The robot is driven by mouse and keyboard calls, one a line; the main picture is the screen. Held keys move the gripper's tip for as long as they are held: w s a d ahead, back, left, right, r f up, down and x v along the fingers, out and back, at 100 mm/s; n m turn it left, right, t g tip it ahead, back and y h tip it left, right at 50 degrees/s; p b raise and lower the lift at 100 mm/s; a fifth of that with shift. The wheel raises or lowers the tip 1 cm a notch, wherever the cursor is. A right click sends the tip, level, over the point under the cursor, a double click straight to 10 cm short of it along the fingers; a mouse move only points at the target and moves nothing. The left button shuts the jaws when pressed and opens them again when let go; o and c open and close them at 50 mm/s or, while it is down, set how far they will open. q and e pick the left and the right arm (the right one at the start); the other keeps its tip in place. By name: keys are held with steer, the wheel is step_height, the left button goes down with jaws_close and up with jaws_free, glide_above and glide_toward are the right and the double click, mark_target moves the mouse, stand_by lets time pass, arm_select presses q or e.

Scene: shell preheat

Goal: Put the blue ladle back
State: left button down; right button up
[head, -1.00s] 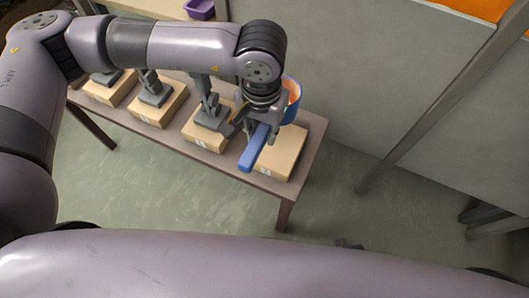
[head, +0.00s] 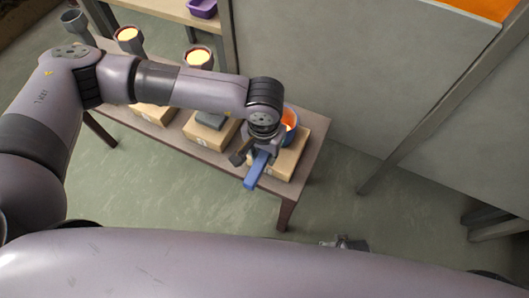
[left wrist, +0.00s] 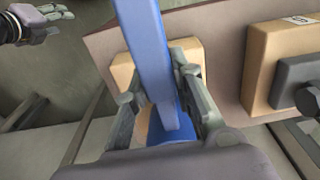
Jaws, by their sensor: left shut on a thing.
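The blue ladle (head: 256,171) has a long flat handle and a blue bowl (head: 293,135) with orange inside, seen behind my left gripper in the head view. My left gripper (head: 257,153) is shut on the handle, above the rightmost cardboard box (head: 294,158). In the left wrist view the handle (left wrist: 148,50) runs between the two fingers (left wrist: 165,100), and the bowl is mostly hidden. I cannot tell whether the ladle touches the box.
A brown table (head: 312,160) carries a row of cardboard boxes, partly hidden by my left arm. A purple bin (head: 202,8) is on a shelf behind. A grey panel wall (head: 330,70) stands at the right.

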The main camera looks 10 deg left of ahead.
steer(key=shift+s+f, duration=0.1)
arm_select(q)
steer(key=c, duration=1.7)
jaws_free()
steer(key=o, duration=0.3)
arm_select(e)
steer(key=shift+w+r, duration=0.3)
